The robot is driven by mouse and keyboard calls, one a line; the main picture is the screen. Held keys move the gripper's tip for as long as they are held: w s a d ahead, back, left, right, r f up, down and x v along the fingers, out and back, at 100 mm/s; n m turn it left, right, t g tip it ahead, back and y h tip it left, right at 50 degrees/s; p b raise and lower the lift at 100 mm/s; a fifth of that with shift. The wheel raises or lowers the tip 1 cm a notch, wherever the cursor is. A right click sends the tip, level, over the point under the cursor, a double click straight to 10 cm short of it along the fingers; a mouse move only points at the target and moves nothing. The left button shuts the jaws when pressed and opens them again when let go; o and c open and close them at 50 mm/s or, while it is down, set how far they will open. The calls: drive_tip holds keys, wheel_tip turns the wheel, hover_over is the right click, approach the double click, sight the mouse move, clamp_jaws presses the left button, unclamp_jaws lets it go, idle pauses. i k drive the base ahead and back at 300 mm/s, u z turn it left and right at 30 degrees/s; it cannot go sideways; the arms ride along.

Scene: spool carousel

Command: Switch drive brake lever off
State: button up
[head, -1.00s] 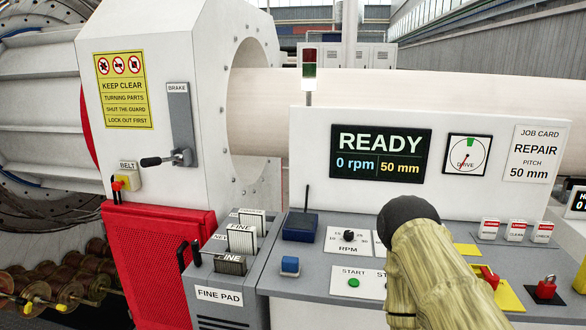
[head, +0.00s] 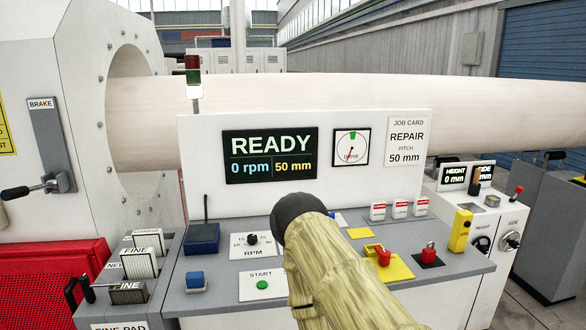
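The brake lever (head: 36,188) is at the left of the head view, under a "BRAKE" label. It is mounted low on a grey upright plate (head: 48,135) on the white machine housing. Its arm points left, nearly level, and ends in a black grip close to the picture's left edge. My sleeved arm (head: 335,275) with its black rounded end rises from the bottom middle, in front of the console and well to the right of the lever. No gripper fingers show.
The console (head: 222,290) carries a START button, an RPM knob and a red button on a yellow plate. Its screen (head: 270,155) reads READY, 0 rpm, 50 mm. A large pale roll (head: 400,100) lies behind it. A pad rack (head: 140,265) stands below the lever side.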

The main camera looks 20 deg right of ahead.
sight(12, 193)
drive_tip(key=u, duration=0.7)
drive_tip(key=k, duration=0.2)
drive_tip(key=u, duration=0.05)
